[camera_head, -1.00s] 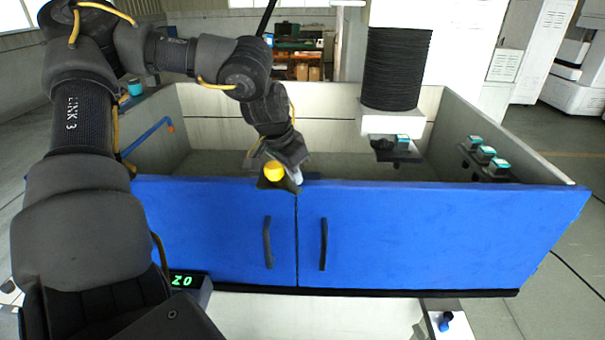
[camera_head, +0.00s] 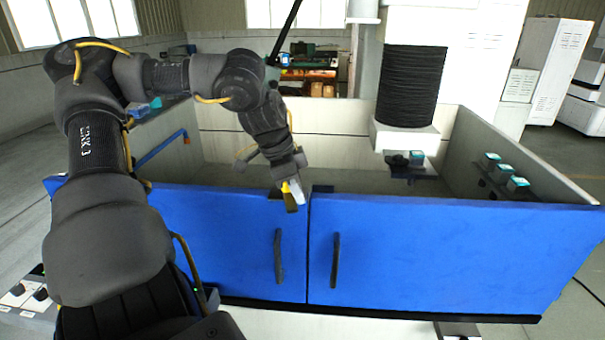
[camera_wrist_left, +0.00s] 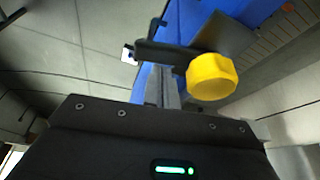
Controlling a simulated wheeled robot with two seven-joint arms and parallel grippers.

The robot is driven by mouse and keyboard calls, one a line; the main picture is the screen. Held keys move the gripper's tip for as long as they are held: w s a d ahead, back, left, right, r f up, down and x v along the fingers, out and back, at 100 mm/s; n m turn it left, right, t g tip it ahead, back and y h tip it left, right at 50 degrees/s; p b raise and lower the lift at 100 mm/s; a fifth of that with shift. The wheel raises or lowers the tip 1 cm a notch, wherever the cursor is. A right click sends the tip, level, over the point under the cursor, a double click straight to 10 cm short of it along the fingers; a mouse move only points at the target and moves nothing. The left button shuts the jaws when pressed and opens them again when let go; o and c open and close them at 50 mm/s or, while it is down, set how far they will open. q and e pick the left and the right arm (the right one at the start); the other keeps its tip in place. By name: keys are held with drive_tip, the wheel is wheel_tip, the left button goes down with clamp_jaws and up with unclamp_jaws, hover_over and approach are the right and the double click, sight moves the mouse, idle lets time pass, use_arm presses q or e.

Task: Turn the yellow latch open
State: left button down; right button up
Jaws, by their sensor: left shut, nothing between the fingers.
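The yellow latch knob (camera_head: 286,188) is at the top edge of the blue doors, just left of their seam. In the head view only a sliver of it shows beside my gripper. In the left wrist view the round yellow knob (camera_wrist_left: 212,77) is plain, at the end of a dark bar (camera_wrist_left: 165,51). My left gripper (camera_head: 297,190) is at the latch, its pale fingers pointing down. In the wrist view its fingers (camera_wrist_left: 163,86) are shut and empty, left of the knob and close to the bar. Whether they touch the bar I cannot tell. My right gripper is out of view.
The two blue doors (camera_head: 440,255) are closed, with dark vertical handles (camera_head: 336,260). Behind them is an open-topped tank with pale walls (camera_head: 510,160). A black bellows column (camera_head: 411,88) hangs over it. Small teal-topped fixtures (camera_head: 503,171) stand at the right.

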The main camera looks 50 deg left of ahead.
use_arm(q)
drive_tip(key=shift+s+m, duration=0.25)
drive_tip(key=shift+m, duration=0.15)
drive_tip(key=shift+s+a, duration=0.1)
drive_tip(key=shift+s, duration=0.2)
drive_tip(key=shift+r, duration=0.15)
drive_tip(key=shift+a+r, duration=0.1)
drive_tip(key=shift+r, duration=0.25)
drive_tip(key=p+v, duration=0.7)
drive_tip(key=v, duration=0.2)
drive_tip(key=shift+a, duration=0.25)
